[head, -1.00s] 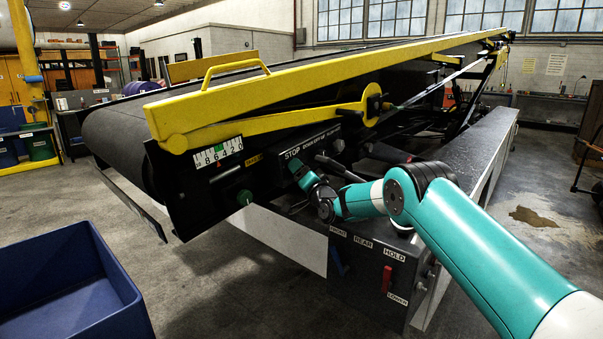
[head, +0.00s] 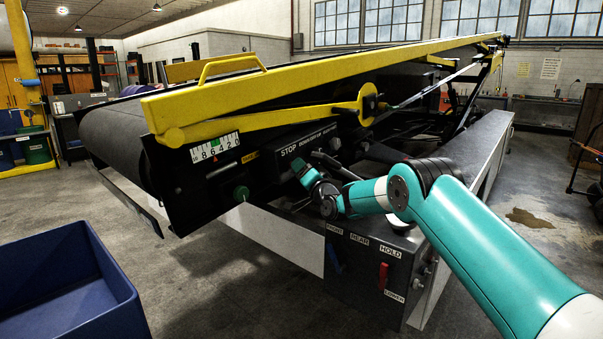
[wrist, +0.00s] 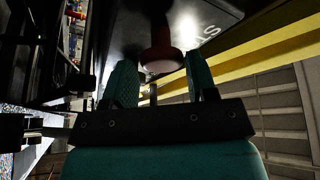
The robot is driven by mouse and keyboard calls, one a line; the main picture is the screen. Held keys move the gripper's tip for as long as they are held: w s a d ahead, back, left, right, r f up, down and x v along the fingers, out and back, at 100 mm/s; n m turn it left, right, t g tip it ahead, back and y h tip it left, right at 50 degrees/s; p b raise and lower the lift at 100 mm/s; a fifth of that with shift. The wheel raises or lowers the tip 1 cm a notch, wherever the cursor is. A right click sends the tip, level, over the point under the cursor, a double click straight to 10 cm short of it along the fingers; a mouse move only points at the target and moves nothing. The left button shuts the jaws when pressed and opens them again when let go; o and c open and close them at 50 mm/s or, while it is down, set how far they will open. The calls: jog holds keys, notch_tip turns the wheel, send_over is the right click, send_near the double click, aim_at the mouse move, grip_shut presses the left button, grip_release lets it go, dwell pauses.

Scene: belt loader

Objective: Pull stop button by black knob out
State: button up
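A reddish round stop button (wrist: 162,60) on a stem stands out from the dark control panel (wrist: 205,12) in the wrist view. No black knob shows on it. My gripper (wrist: 161,68) has its teal fingers either side of the button's head, with a narrow gap visible on each side. The fingers are apart and not closed on it. In the head view my gripper (head: 297,168) is just below the white STOP lettering (head: 290,148) on the panel, and the button itself is hidden behind it.
A green button (head: 241,193) is on the panel's left. A yellow rail and lever (head: 270,120) run above. A blue bin (head: 75,280) stands at left front.

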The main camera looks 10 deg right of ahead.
jog(key=shift+o, duration=1)
jog(key=shift+d, duration=0.1)
jog(key=shift+a, duration=0.2)
jog(key=b+v, duration=0.9)
jog(key=v, duration=0.8)
jog(key=shift+s, duration=0.25)
jog(key=shift+d, duration=0.1)
